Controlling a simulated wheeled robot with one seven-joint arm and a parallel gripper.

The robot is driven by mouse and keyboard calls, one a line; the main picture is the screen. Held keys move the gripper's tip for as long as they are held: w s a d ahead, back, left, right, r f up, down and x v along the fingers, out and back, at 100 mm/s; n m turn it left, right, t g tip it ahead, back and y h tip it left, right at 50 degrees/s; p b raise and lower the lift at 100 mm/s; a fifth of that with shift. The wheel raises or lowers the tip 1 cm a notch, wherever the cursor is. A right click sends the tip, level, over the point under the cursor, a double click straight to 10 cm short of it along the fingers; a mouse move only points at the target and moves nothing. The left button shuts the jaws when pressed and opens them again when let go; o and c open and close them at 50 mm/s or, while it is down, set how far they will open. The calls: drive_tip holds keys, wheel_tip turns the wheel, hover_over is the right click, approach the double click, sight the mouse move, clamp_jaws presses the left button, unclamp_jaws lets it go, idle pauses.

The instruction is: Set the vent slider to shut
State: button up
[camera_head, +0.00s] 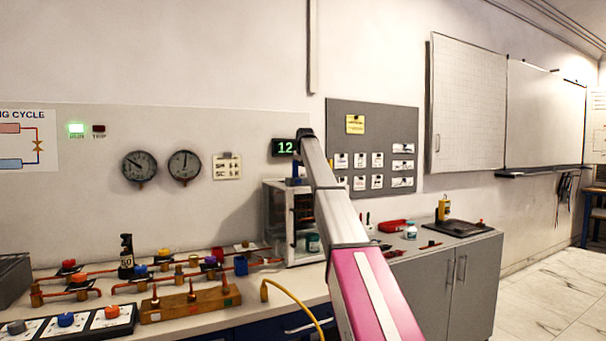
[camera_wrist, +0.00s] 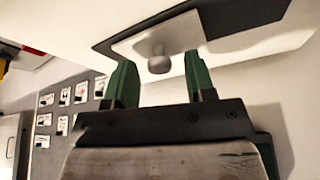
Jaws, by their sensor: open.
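In the wrist view, a pale plate (camera_wrist: 190,35) with a round grey knob (camera_wrist: 158,64) lies against a dark strip (camera_wrist: 240,16); this looks like the vent slider. My gripper (camera_wrist: 158,58) is open, its green fingers to either side of the knob in the picture. A gap shows between the knob and each finger. I cannot tell how deep the knob sits between the fingertips. In the head view, my arm reaches to the glass-fronted cabinet (camera_head: 277,225). The slider cannot be made out there, and any shut marking is not readable.
A green digital display (camera_head: 284,147) is on the wall close behind my wrist. Copper pipes with coloured valve knobs (camera_head: 165,267) and a wooden block with pegs (camera_head: 190,304) cover the bench to the left. A grey card board (camera_head: 372,118) hangs to the right.

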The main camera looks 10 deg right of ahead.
drive_tip(key=shift+w+f, duration=0.1)
drive_tip(key=shift+f, duration=0.15)
clamp_jaws()
drive_tip(key=shift+s+a, duration=0.35)
drive_tip(key=shift+a, duration=0.7)
drive_tip(key=shift+s+a, duration=0.35)
drive_tip(key=shift+a, duration=0.75)
drive_tip(key=shift+s+a, duration=0.35)
drive_tip(key=shift+a, duration=0.7)
unclamp_jaws()
drive_tip(key=shift+a, duration=0.15)
drive_tip(key=shift+r, duration=0.1)
drive_tip(key=v, duration=1)
drive_tip(key=shift+s+r, duration=0.25)
drive_tip(key=shift+r, duration=0.05)
drive_tip(key=shift+s, duration=0.1)
